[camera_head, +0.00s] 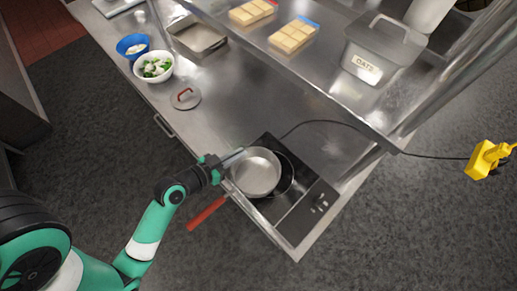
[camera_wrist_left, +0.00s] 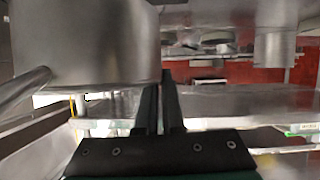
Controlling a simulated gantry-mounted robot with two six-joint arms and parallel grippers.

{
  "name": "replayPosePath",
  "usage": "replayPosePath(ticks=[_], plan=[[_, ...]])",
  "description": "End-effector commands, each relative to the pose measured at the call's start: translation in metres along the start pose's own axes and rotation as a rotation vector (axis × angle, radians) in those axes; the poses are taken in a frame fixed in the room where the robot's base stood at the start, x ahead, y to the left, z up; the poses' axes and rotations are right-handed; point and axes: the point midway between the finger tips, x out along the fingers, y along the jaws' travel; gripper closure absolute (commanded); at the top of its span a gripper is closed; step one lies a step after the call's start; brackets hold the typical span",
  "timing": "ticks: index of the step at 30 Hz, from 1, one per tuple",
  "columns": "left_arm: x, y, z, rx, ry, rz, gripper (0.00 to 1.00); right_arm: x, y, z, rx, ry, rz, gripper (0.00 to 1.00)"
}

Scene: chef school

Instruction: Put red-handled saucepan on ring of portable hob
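The red-handled saucepan (camera_head: 256,172) sits upright over the left part of the portable hob (camera_head: 300,215), its red handle (camera_head: 206,213) pointing to the lower left past the counter edge. The dark ring (camera_head: 287,175) shows as a crescent to the right of the pan, so the pan is off-centre. My left gripper (camera_head: 236,157) is beside the pan's upper-left wall, not on the handle. In the left wrist view its fingers (camera_wrist_left: 160,105) are together with nothing visible between them, and the pan wall (camera_wrist_left: 90,45) is just left. I cannot tell whether they touch. My right gripper is out of view.
A shelf with an oats container (camera_head: 380,50) overhangs the right. A cable (camera_head: 335,122) runs from the hob to a yellow socket (camera_head: 486,160).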

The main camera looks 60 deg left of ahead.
Motion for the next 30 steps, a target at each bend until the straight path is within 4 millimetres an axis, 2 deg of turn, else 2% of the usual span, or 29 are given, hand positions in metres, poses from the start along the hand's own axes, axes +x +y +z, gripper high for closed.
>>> replayPosePath(ticks=[1, 2, 3, 6, 9, 17, 19, 24, 30], plan=[[0.018, 0.0, 0.002, 0.003, 0.005, 0.004, 1.0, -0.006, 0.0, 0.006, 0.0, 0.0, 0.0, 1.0], [0.028, 0.0, 0.002, 0.002, 0.005, 0.005, 1.0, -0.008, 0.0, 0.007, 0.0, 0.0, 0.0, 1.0], [0.041, -0.002, 0.015, 0.001, 0.003, 0.003, 1.0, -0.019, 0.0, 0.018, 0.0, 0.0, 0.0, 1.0], [0.064, -0.004, 0.027, -0.001, 0.004, 0.001, 1.0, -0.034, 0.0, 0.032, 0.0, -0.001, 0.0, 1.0], [0.078, -0.004, 0.032, -0.001, 0.003, 0.001, 1.0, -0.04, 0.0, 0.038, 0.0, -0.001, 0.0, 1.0], [0.086, -0.005, 0.034, -0.001, 0.002, 0.0, 1.0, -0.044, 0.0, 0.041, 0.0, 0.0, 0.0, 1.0], [0.096, -0.006, 0.041, 0.0, 0.003, 0.0, 1.0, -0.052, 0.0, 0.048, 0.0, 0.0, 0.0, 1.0], [0.106, -0.007, 0.066, -0.002, 0.001, -0.001, 1.0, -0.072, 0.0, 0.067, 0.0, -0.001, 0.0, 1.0], [0.104, -0.007, 0.063, -0.002, 0.001, -0.001, 1.0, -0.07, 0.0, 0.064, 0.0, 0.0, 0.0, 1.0]])
